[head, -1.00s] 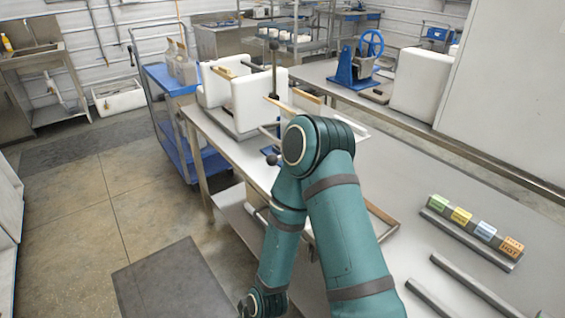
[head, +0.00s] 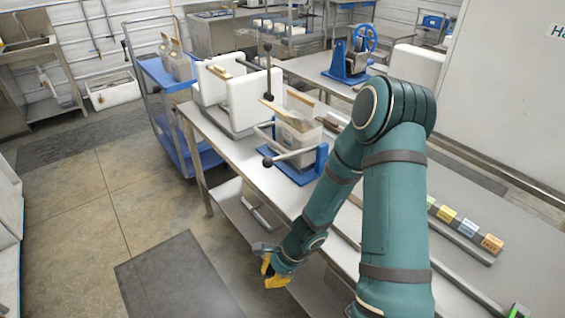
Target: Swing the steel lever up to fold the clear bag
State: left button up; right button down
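The steel lever (head: 292,156) lies nearly level across the front of a blue fixture (head: 304,177), with a dark ball knob (head: 268,162) at its left end. The clear bag (head: 298,134) stands in the fixture, with its see-through upper part (head: 299,103) upright and greyish contents lower down. My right gripper (head: 271,273), with yellow fingers, hangs beside the table's left edge, below the lever and apart from it. Its fingers are small and seen at an angle, so I cannot tell whether they are open. My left gripper is out of view.
The steel table (head: 228,152) holds white blocks (head: 250,98) behind the fixture and a rack of coloured labelled blocks (head: 468,232) at right. A blue cart (head: 166,82) stands behind the table's left end. Floor at left is open, with a dark mat (head: 180,280).

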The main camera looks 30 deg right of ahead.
jog(key=w+d+r+m+t+h+p, duration=0.1)
jog(key=w+d+r+m+t, duration=0.4)
jog(key=d+r+m, duration=0.2)
jog(key=w+d+r+m+t+h+p, duration=0.2)
jog(key=w+d+r+m+t, duration=0.2)
jog(key=d+r+m, duration=0.4)
jog(key=w+d+r, duration=0.1)
jog(key=d, duration=0.2)
jog(key=shift+w+r+t+p, duration=0.2)
jog(key=shift+w+t+p, duration=0.1)
jog(key=shift+t, duration=0.1)
jog(key=shift+w, duration=0.1)
jog(key=x, duration=0.9)
jog(key=shift+w+f+b, duration=0.2)
jog(key=shift+f+b, duration=0.05)
jog(key=shift+b, duration=0.15)
jog(key=r, duration=0.2)
jog(key=w+r+p, duration=0.1)
jog(key=shift+d+r, duration=0.35)
jog(key=shift+r, duration=0.05)
jog(key=shift+r, duration=0.1)
